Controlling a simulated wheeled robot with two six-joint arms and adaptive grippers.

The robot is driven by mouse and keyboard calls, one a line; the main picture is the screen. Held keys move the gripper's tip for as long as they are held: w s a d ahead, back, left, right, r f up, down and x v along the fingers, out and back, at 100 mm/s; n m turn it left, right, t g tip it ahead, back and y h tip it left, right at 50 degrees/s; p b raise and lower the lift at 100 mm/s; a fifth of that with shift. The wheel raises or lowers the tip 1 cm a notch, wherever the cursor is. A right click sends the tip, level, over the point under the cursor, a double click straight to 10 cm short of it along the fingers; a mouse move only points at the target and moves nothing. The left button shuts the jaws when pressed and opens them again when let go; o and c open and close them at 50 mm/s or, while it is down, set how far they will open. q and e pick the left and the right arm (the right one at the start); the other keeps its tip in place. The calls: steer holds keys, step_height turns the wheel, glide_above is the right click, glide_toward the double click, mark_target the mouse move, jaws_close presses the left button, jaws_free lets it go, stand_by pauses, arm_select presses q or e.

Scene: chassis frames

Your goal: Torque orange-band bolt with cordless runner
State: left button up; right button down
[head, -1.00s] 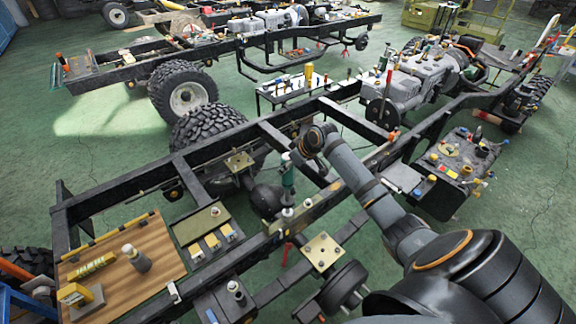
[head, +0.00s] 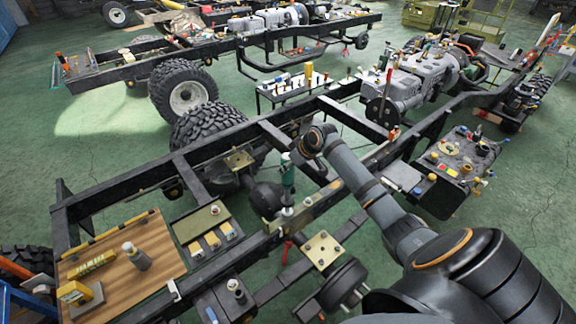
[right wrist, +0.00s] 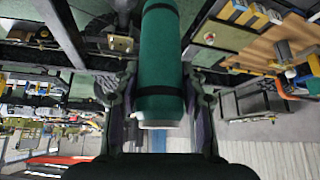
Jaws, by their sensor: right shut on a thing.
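The cordless runner shows as a green upright cylinder (head: 288,175) over the near rail of the chassis frame (head: 262,238). My right gripper (right wrist: 160,90) is shut on it, with one finger on each side of the green body (right wrist: 160,50) in the right wrist view. In the head view the gripper's fingers are mostly hidden behind my wrist. The runner's lower end is close above a bracket area on the rail; I cannot tell whether it touches a bolt. No orange band on a bolt can be made out. My left gripper is not in view.
A wooden board (head: 160,262) with yellow blocks and a grey bottle-like part lies at the left. A tan plate (head: 322,249) sits near a black drum. An engine (head: 405,85) and a wheel (head: 205,122) lie behind.

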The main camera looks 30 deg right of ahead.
steer(key=shift+s+f, duration=0.1)
steer(key=shift+f, duration=0.05)
steer(key=shift+f+p, duration=0.1)
steer(key=shift+p, duration=0.25)
stand_by(0.8)
steer(key=shift+p, duration=0.35)
stand_by(0.4)
stand_by(0.5)
steer(key=shift+w+r+p, duration=0.2)
steer(key=shift+r+p, duration=1.6)
